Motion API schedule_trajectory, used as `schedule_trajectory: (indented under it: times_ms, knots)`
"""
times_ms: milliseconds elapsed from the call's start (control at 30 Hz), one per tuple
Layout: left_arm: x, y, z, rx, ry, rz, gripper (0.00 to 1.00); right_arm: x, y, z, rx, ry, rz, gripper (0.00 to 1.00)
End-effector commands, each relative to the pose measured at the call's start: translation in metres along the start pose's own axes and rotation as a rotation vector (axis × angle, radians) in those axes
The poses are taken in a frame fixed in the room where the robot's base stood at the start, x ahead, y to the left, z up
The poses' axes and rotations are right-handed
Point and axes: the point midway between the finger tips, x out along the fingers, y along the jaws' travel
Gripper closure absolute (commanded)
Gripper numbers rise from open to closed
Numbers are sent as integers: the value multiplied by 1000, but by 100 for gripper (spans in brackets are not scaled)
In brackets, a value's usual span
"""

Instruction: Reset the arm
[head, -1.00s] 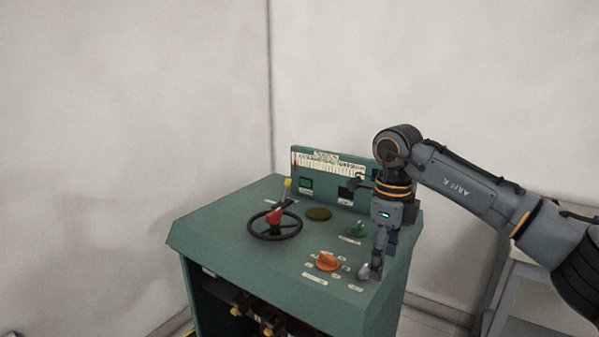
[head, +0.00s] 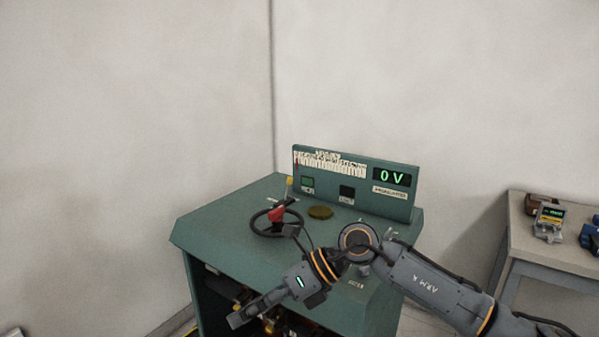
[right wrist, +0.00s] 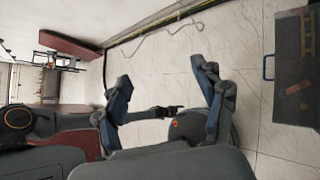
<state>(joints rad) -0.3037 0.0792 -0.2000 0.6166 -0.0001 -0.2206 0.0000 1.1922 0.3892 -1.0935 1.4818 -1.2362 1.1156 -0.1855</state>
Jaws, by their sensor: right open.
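My right arm (head: 425,283) comes in from the lower right in the head view, bent in front of the green console (head: 225,217). My right gripper (head: 237,319) points down and left, past the console's front edge. The right wrist view shows its two blue-grey fingers (right wrist: 163,78) spread apart with nothing between them. The console carries a black handwheel (head: 262,232) with a red knob (head: 276,213). Its display (head: 391,176) reads 0 V. My arm hides part of the console top, including the orange knob. My left gripper does not show.
A bench (head: 550,253) at the right holds a small meter (head: 548,222) and a blue item (head: 590,235). Pale walls stand behind the console. The right wrist view shows light floor tiles (right wrist: 165,70) and a dark case (right wrist: 297,75) at the right.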

Motion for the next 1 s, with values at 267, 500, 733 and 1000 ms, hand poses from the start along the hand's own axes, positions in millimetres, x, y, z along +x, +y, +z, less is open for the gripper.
schedule_trajectory:
  times_ms: [267, 500, 733, 1000]
  knots:
    - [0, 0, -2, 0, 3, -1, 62, -18, 65, 69, 518, -837, 481, 30]
    - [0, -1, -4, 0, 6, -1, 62, -104, -25, 11, 1254, -1470, 615, 30]
    - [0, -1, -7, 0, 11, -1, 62, -120, -96, -148, 1957, -1845, 486, 30]
    - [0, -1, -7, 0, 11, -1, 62, -93, -79, -328, -2352, 1809, -128, 30]
